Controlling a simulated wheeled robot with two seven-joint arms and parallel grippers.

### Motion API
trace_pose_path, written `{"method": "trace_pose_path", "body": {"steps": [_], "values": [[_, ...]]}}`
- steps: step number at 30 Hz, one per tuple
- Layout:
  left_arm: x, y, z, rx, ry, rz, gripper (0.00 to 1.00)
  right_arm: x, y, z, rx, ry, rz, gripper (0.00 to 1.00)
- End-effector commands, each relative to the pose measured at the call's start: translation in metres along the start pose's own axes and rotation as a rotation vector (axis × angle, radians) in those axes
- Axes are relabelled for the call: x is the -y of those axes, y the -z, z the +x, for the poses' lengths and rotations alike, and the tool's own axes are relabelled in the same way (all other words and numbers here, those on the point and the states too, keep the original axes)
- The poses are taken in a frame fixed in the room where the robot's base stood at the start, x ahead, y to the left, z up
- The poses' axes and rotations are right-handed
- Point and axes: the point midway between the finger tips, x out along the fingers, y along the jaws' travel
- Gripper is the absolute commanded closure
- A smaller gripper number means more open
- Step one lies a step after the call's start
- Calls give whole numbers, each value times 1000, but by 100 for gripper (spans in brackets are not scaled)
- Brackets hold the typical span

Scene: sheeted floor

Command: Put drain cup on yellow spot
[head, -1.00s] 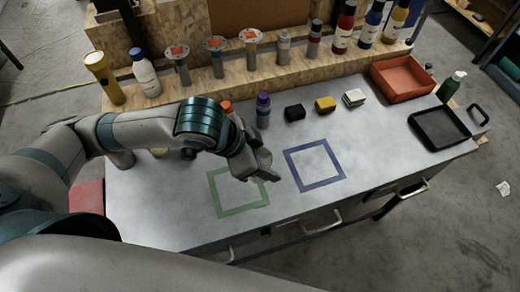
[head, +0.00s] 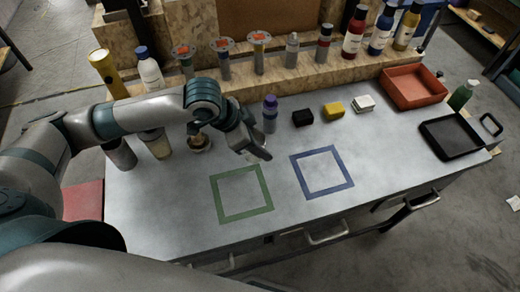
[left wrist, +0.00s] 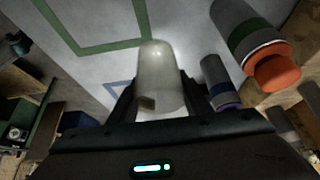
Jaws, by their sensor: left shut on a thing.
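A pale, whitish cup-like thing (left wrist: 160,75), which I take to be the drain cup, is between the fingers of my left gripper (left wrist: 155,100) in the left wrist view. My left gripper is shut on it. In the head view my left gripper (head: 256,152) is over the bench, just behind the gap between the two taped squares; the cup is hardly visible there. A green outlined square (head: 216,200) and a blue outlined square (head: 344,169) lie on the bench. I see no yellow spot. My right gripper is not in view.
A purple-capped bottle (head: 270,116) stands close behind my left gripper. A black block (head: 302,118), a yellow block (head: 333,111) and a white block (head: 363,104) sit right of it. A red tray (head: 413,92) and black tray (head: 453,139) are far right. Both squares are empty.

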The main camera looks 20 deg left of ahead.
Motion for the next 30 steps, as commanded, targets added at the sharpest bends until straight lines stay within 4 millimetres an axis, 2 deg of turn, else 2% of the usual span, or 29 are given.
{"method": "trace_pose_path", "body": {"steps": [11, 22, 30], "values": [[2, -1, 2, 0, 0, 0, 78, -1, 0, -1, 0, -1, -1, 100], [2, -19, 32, 1, 0, 0, 78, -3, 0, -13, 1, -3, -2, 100], [1, -21, 36, 0, 1, 2, 78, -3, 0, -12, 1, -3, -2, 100]]}}
